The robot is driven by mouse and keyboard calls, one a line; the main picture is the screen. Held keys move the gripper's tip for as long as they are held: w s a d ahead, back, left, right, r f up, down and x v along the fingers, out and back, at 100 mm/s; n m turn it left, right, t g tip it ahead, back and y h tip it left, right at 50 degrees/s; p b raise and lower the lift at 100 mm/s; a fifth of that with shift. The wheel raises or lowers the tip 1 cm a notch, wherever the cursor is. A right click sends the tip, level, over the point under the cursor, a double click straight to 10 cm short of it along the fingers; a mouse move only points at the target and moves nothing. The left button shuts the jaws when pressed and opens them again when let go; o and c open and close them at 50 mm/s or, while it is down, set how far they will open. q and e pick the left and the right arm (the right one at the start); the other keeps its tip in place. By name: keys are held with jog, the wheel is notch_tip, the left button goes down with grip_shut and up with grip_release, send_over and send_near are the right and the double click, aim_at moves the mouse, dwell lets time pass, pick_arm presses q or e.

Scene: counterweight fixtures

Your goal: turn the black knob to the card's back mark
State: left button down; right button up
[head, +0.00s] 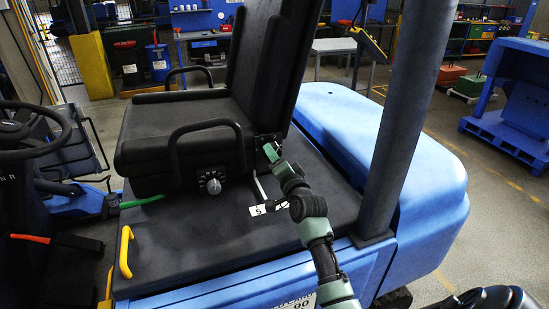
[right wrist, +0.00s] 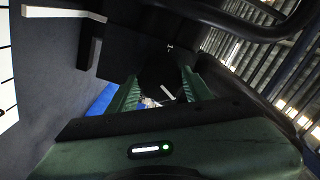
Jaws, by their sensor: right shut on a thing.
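The black knob (right wrist: 158,78) sits between the two green fingers of my right gripper (right wrist: 158,92) in the right wrist view. It is dark, with a pale line near its lower edge. In the head view my right gripper (head: 270,150) is at the side of the black seat, where backrest and cushion meet, and mostly hides the knob. The gripper is shut on it. A white card (head: 257,210) with a dark figure lies low beside the seat. A white surface with black marks (right wrist: 8,75) shows at the left edge of the right wrist view; I cannot tell its marks apart.
The seat (head: 185,125) has a looped armrest (head: 210,130) near the gripper. A pale bent lever (head: 260,187) stands below my gripper. A dark post (head: 405,110) rises to the right of my arm.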

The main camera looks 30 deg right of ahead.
jog(key=o, duration=1.4)
jog(key=shift+c, duration=0.2)
jog(key=b+v, duration=0.2)
jog(key=v, duration=0.6)
jog(key=shift+d, duration=0.1)
